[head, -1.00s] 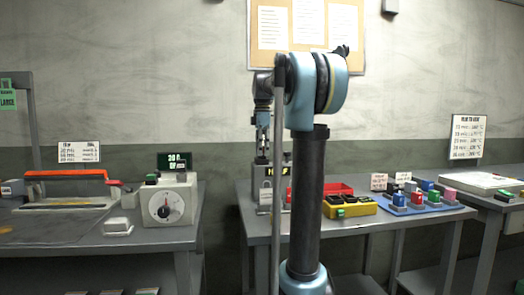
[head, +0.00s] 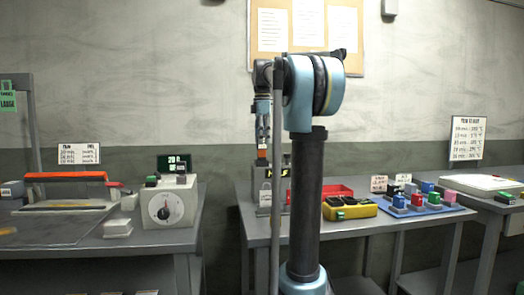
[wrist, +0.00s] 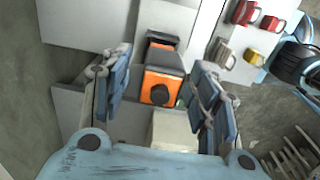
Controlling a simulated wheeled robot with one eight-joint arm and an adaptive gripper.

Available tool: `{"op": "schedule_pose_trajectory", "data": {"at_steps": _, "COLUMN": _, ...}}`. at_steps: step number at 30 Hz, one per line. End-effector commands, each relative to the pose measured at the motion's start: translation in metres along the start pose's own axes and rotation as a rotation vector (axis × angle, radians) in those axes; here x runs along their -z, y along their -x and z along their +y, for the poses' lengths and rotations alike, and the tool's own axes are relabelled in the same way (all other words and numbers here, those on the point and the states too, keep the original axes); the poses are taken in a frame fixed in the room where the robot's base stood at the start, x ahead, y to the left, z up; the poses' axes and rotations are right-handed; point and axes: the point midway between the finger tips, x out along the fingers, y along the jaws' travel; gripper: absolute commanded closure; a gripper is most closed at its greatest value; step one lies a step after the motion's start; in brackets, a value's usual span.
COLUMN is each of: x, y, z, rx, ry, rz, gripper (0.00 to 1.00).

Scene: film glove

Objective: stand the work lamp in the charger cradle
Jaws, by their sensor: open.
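The orange and black work lamp (wrist: 160,86) shows between my fingers in the wrist view, with a dark round part on its orange face. In the head view a small orange patch of it (head: 262,152) shows just below my fingertips. My gripper (wrist: 156,92) is open, with a blue finger on each side of the lamp and visible space between. In the head view my gripper (head: 262,138) hangs above a grey upright stand (head: 264,197) at the table's left end. This may be the charger cradle. My arm partly hides this area, so I cannot tell how the lamp is seated.
A red tray (head: 335,190), a yellow box (head: 350,208) and a blue mat (head: 440,210) with several small blocks lie to the right. A dial box (head: 168,203) stands on the left table. A gap separates the tables. The wrist view shows several mugs (wrist: 245,13).

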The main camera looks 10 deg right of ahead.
Motion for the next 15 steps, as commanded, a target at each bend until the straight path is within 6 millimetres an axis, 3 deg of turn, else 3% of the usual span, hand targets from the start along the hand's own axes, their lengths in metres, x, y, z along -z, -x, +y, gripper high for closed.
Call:
{"op": "schedule_pose_trajectory", "data": {"at_steps": 6, "x": 0.0, "y": 0.037, "z": 0.0, "rx": 0.0, "ry": 0.0, "rz": 0.0, "gripper": 0.45}}
{"op": "schedule_pose_trajectory", "data": {"at_steps": 15, "x": 0.0, "y": 0.061, "z": 0.0, "rx": 0.001, "ry": 0.0, "rz": 0.0, "gripper": 0.45}}
